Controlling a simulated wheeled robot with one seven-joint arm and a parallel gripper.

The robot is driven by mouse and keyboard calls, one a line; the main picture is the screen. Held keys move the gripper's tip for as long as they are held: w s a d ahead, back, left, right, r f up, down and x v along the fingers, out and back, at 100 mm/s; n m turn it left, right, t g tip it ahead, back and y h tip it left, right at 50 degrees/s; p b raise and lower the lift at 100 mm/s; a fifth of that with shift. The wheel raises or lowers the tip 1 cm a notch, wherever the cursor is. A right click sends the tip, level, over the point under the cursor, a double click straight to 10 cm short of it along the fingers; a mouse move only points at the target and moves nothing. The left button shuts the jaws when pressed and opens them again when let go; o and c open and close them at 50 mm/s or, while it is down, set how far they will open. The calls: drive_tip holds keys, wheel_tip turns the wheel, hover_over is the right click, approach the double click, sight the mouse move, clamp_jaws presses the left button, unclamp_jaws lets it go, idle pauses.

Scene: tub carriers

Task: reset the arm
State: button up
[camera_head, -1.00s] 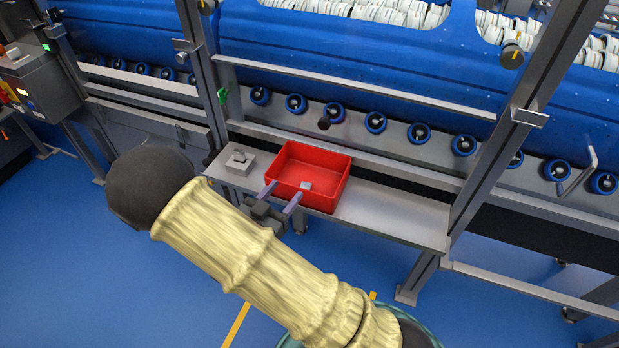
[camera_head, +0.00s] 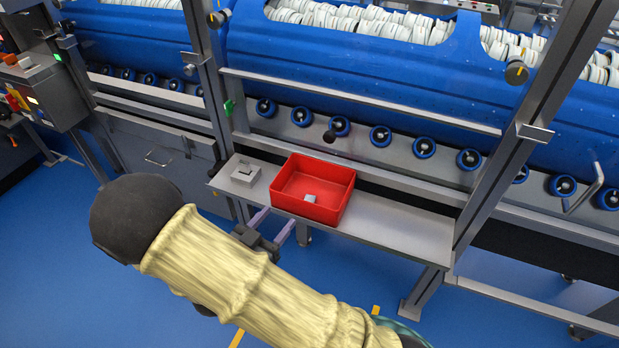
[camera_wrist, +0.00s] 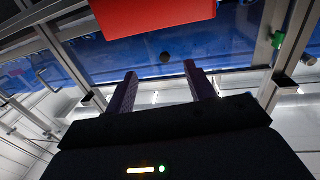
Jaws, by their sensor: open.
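My gripper (camera_head: 272,227) is open and empty in the head view, just in front of the shelf's front edge, apart from the red bin. Its two fingers also show in the wrist view (camera_wrist: 160,88), spread with nothing between them. My arm, in a pale yellow sleeve, crosses the lower left of the head view and hides the floor behind it.
A red bin (camera_head: 345,200) stands on a grey shelf (camera_head: 405,232) with a small light block (camera_head: 310,198) inside. A grey block-like fixture (camera_head: 242,174) is left of it. Blue tubs (camera_head: 390,95) stand behind, above rollers. Metal posts flank the shelf. Blue floor lies open at left.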

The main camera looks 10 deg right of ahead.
drive_tip(key=w+y, duration=0.2)
drive_tip(key=w+d+f+n+g+y, duration=0.1)
drive_tip(key=w+y, duration=0.1)
drive_tip(key=w+g+y, duration=0.1)
drive_tip(key=w+y, duration=0.1)
drive_tip(key=y, duration=0.1)
drive_tip(key=shift+w+d+f+n, duration=0.15)
drive_tip(key=shift+d+f+n, duration=0.1)
drive_tip(key=shift+n, duration=0.05)
drive_tip(key=shift+w+r+n+g+y, duration=0.15)
drive_tip(key=shift+g+y, duration=0.1)
drive_tip(key=shift+y, duration=0.2)
drive_tip(key=shift+r+n+g+y, duration=0.15)
drive_tip(key=shift+g+y, duration=0.1)
drive_tip(key=shift+y, duration=0.2)
drive_tip(key=s+d+r+n+g+y+p, duration=0.1)
drive_tip(key=s+d+r+n+g+y, duration=0.15)
drive_tip(key=s+d+r+g, duration=0.4)
drive_tip(key=s+d+r+n+g+y, duration=0.15)
drive_tip(key=s+d+n, duration=0.25)
drive_tip(key=s, duration=0.5)
wheel_tip(320, 180, up, 18)
drive_tip(key=p, duration=1.9)
drive_tip(key=shift+w+t, duration=0.2)
drive_tip(key=shift+t, duration=0.2)
